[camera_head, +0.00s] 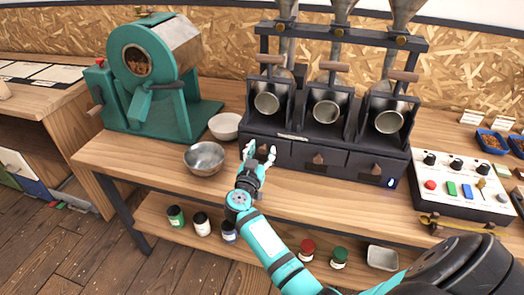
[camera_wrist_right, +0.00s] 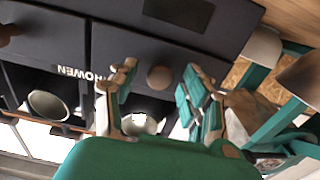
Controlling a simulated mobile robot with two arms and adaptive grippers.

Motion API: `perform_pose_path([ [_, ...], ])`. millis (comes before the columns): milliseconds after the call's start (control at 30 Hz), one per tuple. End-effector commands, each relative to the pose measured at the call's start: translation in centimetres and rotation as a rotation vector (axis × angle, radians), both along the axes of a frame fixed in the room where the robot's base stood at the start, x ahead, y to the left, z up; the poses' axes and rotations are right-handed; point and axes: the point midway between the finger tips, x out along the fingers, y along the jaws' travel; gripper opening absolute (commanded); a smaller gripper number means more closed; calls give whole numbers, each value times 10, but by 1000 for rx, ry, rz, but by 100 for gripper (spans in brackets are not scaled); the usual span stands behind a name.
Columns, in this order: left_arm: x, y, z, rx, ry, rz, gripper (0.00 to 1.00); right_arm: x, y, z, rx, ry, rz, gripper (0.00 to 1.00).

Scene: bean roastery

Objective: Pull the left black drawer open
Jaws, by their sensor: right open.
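The left black drawer (camera_head: 281,155) is the leftmost of three in the dark cabinet under the metal funnels. Its front looks flush with the other drawers, so it appears closed. My right gripper (camera_head: 259,153) is open in front of this drawer, with its fingers around the brown round knob. In the right wrist view the knob (camera_wrist_right: 160,78) shows between the two spread fingertips (camera_wrist_right: 160,86), on the dark drawer front (camera_wrist_right: 125,42). Whether the fingers touch the knob I cannot tell. My left gripper is not in view.
A metal bowl (camera_head: 205,158) and a white bowl (camera_head: 225,126) stand left of the gripper, near the green roaster (camera_head: 150,75). A control panel (camera_head: 462,187) is at the right. The wooden counter (camera_head: 300,190) in front of the drawers is mostly clear.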

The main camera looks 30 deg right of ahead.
Motion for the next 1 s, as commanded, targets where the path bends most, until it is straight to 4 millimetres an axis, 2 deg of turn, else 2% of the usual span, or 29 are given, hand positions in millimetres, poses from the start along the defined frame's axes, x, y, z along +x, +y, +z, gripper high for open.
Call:
perform_pose_path([
  [133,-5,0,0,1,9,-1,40,0,0,0,0,0,0,48],
  [167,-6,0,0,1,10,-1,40,0,0,0,0,0,0,46],
  [500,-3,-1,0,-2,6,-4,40,0,0,0,0,0,0,1],
  [833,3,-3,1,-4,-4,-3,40,0,0,0,0,0,0,0],
  [1000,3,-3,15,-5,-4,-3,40,-8,11,3,2,4,1,0],
])
